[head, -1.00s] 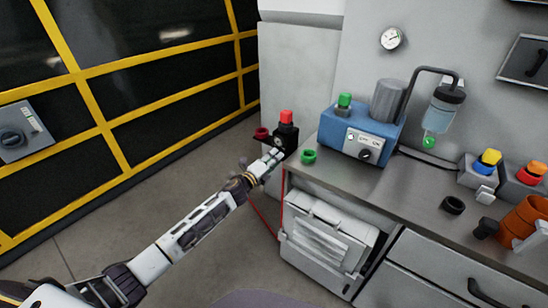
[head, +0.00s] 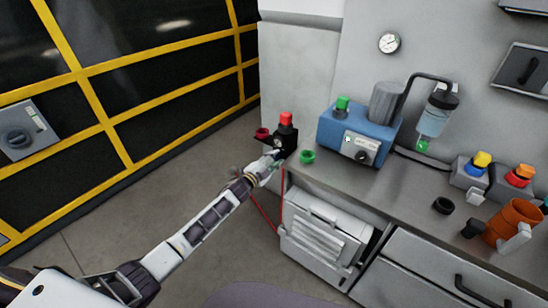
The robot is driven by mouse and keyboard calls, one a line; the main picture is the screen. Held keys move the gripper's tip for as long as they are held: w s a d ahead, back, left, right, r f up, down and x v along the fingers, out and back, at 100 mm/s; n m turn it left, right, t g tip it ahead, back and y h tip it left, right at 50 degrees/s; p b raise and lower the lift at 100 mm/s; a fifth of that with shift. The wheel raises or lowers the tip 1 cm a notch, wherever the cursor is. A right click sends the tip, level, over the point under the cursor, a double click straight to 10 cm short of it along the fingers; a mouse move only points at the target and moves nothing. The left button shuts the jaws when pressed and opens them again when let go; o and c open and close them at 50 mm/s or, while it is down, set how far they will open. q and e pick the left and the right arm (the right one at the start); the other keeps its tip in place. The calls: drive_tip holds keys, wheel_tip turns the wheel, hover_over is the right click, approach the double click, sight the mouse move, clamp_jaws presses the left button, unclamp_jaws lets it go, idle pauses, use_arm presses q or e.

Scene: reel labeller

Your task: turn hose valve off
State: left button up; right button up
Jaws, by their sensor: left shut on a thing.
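My left gripper (head: 278,150) is at the left end of the bench, shut at the dark valve body (head: 289,136) with a red cap (head: 286,118) on top. I take this to be the hose valve. The fingers cover its lower part, so the exact part gripped and the handle's angle cannot be told. A thin red hose (head: 265,217) hangs below the gripper. My right gripper is out of view.
A dark red ring (head: 262,134) is left of the valve, and a green ring (head: 307,156) lies on the bench (head: 400,188) to its right. A blue box (head: 340,133) stands behind. A yellow-framed dark partition (head: 108,68) runs along the left.

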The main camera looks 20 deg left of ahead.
use_arm(q)
drive_tip(key=shift+n, duration=0.4)
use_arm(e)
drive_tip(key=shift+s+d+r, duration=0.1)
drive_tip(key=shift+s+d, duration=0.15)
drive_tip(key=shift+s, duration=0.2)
use_arm(q)
drive_tip(key=o, duration=0.8)
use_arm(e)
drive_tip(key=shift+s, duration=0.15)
use_arm(q)
drive_tip(key=shift+v, duration=6)
